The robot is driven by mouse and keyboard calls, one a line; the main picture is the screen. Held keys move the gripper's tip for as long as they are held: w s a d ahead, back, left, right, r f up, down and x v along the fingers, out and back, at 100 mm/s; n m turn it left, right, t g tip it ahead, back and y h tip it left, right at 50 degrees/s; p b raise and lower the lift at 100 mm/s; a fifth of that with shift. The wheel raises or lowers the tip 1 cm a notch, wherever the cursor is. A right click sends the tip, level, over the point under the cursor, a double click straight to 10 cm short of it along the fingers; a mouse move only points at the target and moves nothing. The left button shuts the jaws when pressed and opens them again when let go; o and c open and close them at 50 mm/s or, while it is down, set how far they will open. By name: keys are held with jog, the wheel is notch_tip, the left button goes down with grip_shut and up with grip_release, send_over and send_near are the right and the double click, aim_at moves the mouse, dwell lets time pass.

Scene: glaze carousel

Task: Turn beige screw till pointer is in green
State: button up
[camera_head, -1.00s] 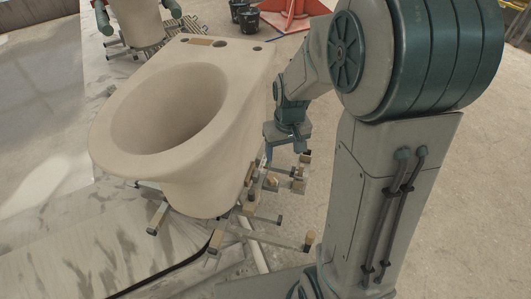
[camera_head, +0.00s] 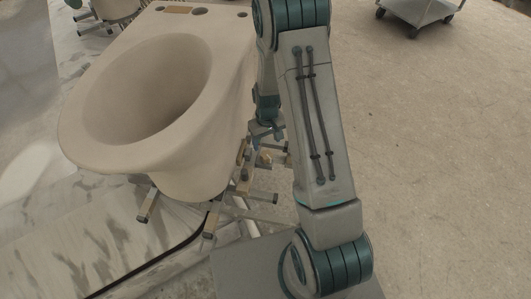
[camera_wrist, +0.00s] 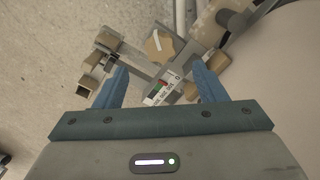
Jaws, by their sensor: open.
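The beige screw (camera_wrist: 160,46) has a knob-like head with a white mark and sits on a metal bracket beyond my fingertips in the wrist view. Below it is a small scale plate (camera_wrist: 163,90) with a red and a green patch; where its pointer stands is too small to tell. My gripper (camera_wrist: 160,78) is open, its two blue fingers apart on either side of the scale plate, with nothing held. In the head view my gripper (camera_head: 264,134) is low beside the right side of the pale toilet-shaped ceramic piece (camera_head: 215,115), and the screw cannot be made out clearly.
The ceramic piece stands on a metal support frame (camera_head: 225,208) with several jutting bars. More bars with beige end blocks (camera_wrist: 107,38) lie close to my left finger. The ceramic's curved wall is near my right finger. Floor at the right is clear; a cart (camera_head: 420,14) stands far back.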

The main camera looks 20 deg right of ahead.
aim_at(267, 155)
notch_tip(267, 155, down, 8)
jog(key=shift+r, duration=0.1)
dwell(0.4)
jog(key=c, duration=1)
jog(key=shift+a, duration=0.15)
